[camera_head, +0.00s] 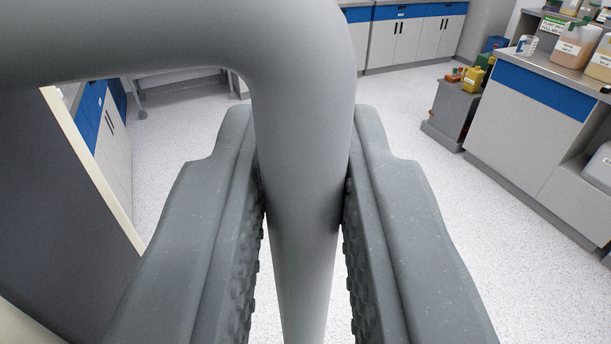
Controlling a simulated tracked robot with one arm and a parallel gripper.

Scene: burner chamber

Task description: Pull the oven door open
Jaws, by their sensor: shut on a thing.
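A thick grey bar handle (300,70) fills the middle of the view. It comes in from the upper left, bends, and runs down between the fingers. My gripper (304,190) is shut on this bar, with one ribbed finger pad on each side of it. At the left is a dark grey panel (55,190) with a cream edge, which looks like the oven door. Where the handle joins the door is out of view, and I cannot tell how far the door stands open.
Speckled pale floor (400,160) lies clear beyond the gripper. A white and blue bench (525,130) with bottles stands at the right, beside a grey box (455,110) with a yellow container (473,78). More cabinets (415,35) line the back and the left.

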